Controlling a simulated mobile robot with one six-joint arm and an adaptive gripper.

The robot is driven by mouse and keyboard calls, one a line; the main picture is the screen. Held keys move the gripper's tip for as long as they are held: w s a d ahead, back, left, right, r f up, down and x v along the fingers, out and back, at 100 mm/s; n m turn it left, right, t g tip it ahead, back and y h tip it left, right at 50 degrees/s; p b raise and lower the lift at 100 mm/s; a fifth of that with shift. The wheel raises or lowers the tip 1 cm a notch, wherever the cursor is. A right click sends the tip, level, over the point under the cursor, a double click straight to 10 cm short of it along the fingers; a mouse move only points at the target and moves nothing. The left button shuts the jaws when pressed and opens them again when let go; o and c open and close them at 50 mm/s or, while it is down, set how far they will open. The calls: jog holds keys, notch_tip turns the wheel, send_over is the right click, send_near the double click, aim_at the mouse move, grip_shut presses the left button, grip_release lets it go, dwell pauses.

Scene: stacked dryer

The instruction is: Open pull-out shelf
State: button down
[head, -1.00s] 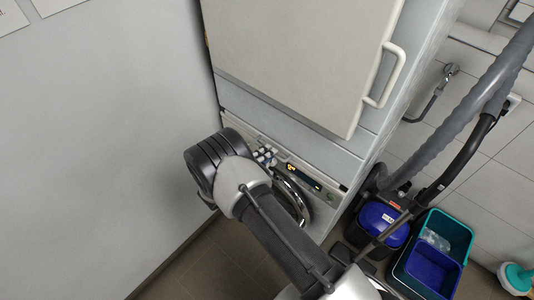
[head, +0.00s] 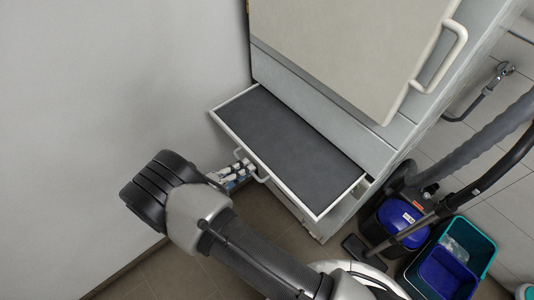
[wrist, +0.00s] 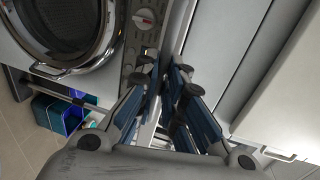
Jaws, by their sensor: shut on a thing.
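The pull-out shelf (head: 290,145) is extended from the front of the stacked unit in the head view. It has a dark grey top and a thin white rim. Its small handle (head: 263,179) is on the front edge, partly hidden by my gripper (head: 237,173). My gripper is shut on the handle. In the wrist view, the blue-grey fingers of my gripper (wrist: 172,105) are close together; the handle between them is hard to make out.
The dryer door (head: 350,45) above is closed. The washing machine (wrist: 65,30) below shows in the wrist view. Blue and teal buckets (head: 440,265) and a vacuum hose (head: 480,150) stand at right. A plain wall (head: 110,80) bounds the left; some floor is free.

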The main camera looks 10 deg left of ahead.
jog(key=f+b+v, duration=0.2)
jog(key=v, duration=0.9)
jog(key=shift+s+a+f+b, duration=0.2)
jog(key=shift+s+a+b, duration=0.2)
jog(key=shift+s, duration=0.15)
jog(key=c, duration=1.7)
grip_release()
jog(key=v, duration=1.2)
jog(key=shift+w+d, duration=0.1)
